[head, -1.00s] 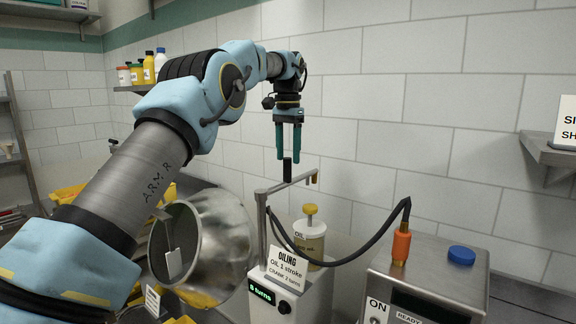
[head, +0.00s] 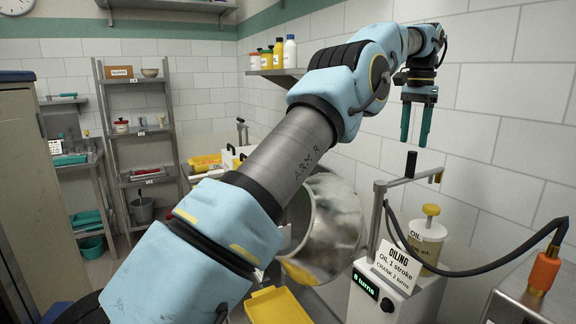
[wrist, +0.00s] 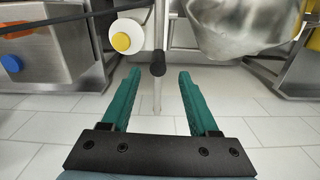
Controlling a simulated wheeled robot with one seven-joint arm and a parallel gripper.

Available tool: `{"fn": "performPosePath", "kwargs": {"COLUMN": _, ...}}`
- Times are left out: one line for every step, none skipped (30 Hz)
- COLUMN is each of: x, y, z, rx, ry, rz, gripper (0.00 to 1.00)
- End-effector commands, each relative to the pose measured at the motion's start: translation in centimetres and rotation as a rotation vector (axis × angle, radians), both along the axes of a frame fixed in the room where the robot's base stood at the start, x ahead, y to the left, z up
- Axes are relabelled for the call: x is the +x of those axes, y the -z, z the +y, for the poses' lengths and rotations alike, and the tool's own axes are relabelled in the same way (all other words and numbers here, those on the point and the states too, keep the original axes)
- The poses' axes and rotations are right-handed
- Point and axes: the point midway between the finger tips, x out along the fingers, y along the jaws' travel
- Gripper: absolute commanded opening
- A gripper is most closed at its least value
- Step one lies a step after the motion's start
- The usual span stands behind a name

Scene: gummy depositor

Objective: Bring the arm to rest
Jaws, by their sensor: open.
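My gripper (head: 416,124) is raised on the right side of the head view, its two teal fingers pointing down, spread apart with nothing between them. My arm reaches across the middle of the head view, bent at the elbow. Below the fingers is the black crank handle (head: 411,164) of the oiling station (head: 393,297); a gap shows between them. In the wrist view the open fingers (wrist: 160,100) show, with the black handle (wrist: 157,69) ahead of them.
A steel drum (head: 338,225) stands behind my arm, with a yellow tray (head: 276,306) in front. An oil bottle (head: 428,245) and a black hose (head: 480,270) are at the right. Shelving (head: 143,140) stands at the back left.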

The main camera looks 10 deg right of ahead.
Motion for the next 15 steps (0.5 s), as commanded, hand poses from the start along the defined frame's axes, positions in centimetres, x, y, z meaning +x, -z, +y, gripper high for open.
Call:
{"fn": "performPosePath", "kwargs": {"x": 0.6, "y": 0.3, "z": 0.8, "rx": 0.001, "ry": -0.02, "rz": -0.003, "gripper": 0.61}}
{"fn": "performPosePath", "kwargs": {"x": 1.0, "y": 0.6, "z": 1.3, "rx": 0.001, "ry": -0.033, "rz": -0.004, "gripper": 0.61}}
{"fn": "performPosePath", "kwargs": {"x": 1.6, "y": 0.9, "z": 2.1, "rx": -0.001, "ry": -0.053, "rz": -0.008, "gripper": 0.61}}
{"fn": "performPosePath", "kwargs": {"x": 2.1, "y": 1.3, "z": 2.8, "rx": -0.001, "ry": -0.07, "rz": -0.01, "gripper": 0.61}}
{"fn": "performPosePath", "kwargs": {"x": 2.5, "y": 1.6, "z": 3.5, "rx": -0.003, "ry": -0.089, "rz": -0.012, "gripper": 0.61}}
{"fn": "performPosePath", "kwargs": {"x": 3.1, "y": 2.2, "z": 4.7, "rx": -0.005, "ry": -0.118, "rz": -0.015, "gripper": 0.61}}
{"fn": "performPosePath", "kwargs": {"x": 3.6, "y": 2.7, "z": 5.7, "rx": -0.005, "ry": -0.14, "rz": -0.017, "gripper": 0.61}}
{"fn": "performPosePath", "kwargs": {"x": 4.0, "y": 3.1, "z": 6.8, "rx": -0.007, "ry": -0.164, "rz": -0.021, "gripper": 0.61}}
{"fn": "performPosePath", "kwargs": {"x": 4.6, "y": 3.8, "z": 8.4, "rx": -0.011, "ry": -0.2, "rz": -0.026, "gripper": 0.61}}
{"fn": "performPosePath", "kwargs": {"x": 5.0, "y": 4.5, "z": 9.6, "rx": -0.012, "ry": -0.229, "rz": -0.03, "gripper": 0.61}}
{"fn": "performPosePath", "kwargs": {"x": 5.3, "y": 5.1, "z": 11.0, "rx": -0.014, "ry": -0.257, "rz": -0.033, "gripper": 0.61}}
{"fn": "performPosePath", "kwargs": {"x": 5.6, "y": 5.9, "z": 12.8, "rx": -0.017, "ry": -0.295, "rz": -0.038, "gripper": 0.61}}
{"fn": "performPosePath", "kwargs": {"x": 5.7, "y": 6.5, "z": 14.1, "rx": -0.02, "ry": -0.324, "rz": -0.041, "gripper": 0.61}}
{"fn": "performPosePath", "kwargs": {"x": 5.8, "y": 7.1, "z": 15.5, "rx": -0.023, "ry": -0.353, "rz": -0.044, "gripper": 0.61}}
{"fn": "performPosePath", "kwargs": {"x": 5.8, "y": 8.0, "z": 17.4, "rx": -0.027, "ry": -0.393, "rz": -0.047, "gripper": 0.61}}
